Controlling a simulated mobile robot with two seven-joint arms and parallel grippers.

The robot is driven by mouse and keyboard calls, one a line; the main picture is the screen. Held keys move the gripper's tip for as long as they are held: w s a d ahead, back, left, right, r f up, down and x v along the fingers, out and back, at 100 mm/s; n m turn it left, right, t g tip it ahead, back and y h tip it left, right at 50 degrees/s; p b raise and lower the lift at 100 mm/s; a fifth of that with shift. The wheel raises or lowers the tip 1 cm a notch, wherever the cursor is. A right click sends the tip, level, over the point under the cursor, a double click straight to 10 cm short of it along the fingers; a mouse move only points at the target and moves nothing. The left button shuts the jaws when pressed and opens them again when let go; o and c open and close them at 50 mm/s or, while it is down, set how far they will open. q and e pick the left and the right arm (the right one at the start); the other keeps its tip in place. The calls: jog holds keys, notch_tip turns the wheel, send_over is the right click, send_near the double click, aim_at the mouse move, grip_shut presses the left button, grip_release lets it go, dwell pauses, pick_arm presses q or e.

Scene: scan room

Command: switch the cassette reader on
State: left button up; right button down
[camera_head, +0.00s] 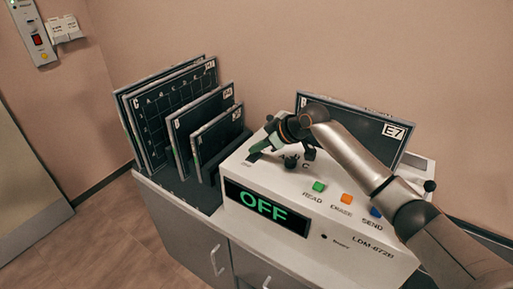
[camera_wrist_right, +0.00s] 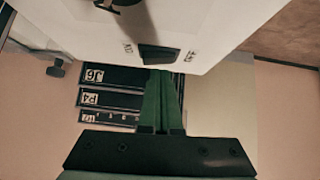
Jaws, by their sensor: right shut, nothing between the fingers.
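The cassette reader (camera_head: 345,262) is a white box on the cabinet, marked LDM-6720. Its display (camera_head: 266,207) reads OFF in green letters. My left gripper is out of view.
Dark cassettes (camera_head: 165,110) stand in a rack left of the reader. Cassette E7 (camera_head: 350,120) stands behind it. The reader's top has a black knob (camera_head: 291,162) and green (camera_head: 319,186), orange (camera_head: 347,198) and blue (camera_head: 375,212) buttons. My right arm crosses above its right part.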

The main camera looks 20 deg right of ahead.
jog(key=r+p, duration=0.4)
jog(key=p, duration=0.1)
jog(key=shift+s+a+r, duration=0.25)
jog(key=shift+a+r, duration=0.1)
jog(key=shift+r, duration=0.05)
jog(key=shift+s+d+b, duration=0.35)
jog(key=shift+s+d, duration=0.05)
jog(key=shift+s, duration=0.1)
jog(key=a+v, duration=0.1)
jog(key=v, duration=0.7)
jog(key=shift+s+d+r+b, duration=0.15)
jog(key=shift+s+r+b, duration=0.1)
jog(key=shift+s+b, duration=0.2)
